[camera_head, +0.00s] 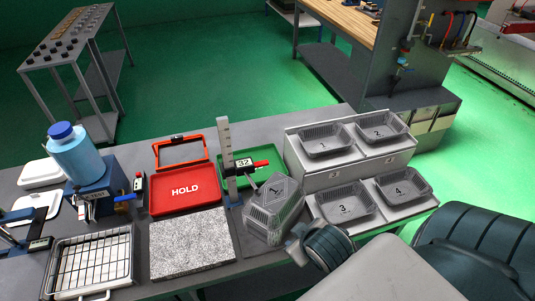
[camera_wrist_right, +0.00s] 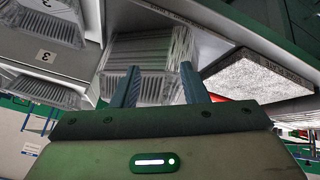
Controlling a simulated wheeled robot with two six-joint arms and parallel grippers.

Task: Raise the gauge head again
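The height gauge (camera_head: 227,165) is an upright grey post with a scale, standing on the bench left of a foil tray. Its head carries a red handle (camera_head: 259,164) and a display (camera_head: 243,162) that seems to read 32. The head sits partway down the post. The foil tray (camera_head: 275,211) is tilted beside the gauge, close to my right wrist. In the right wrist view the ribbed tray (camera_wrist_right: 150,88) shows between and beyond the parted fingers of my right gripper (camera_wrist_right: 158,75). Whether they clamp it is unclear. I see no left gripper.
A stepped stand (camera_head: 338,178) holds several numbered foil trays at right. A red HOLD tray (camera_head: 185,210), a green tray (camera_head: 236,152), a granite plate (camera_head: 192,243) and a wire rack (camera_head: 90,262) lie on the bench. A blue-capped bottle (camera_head: 76,155) stands at left.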

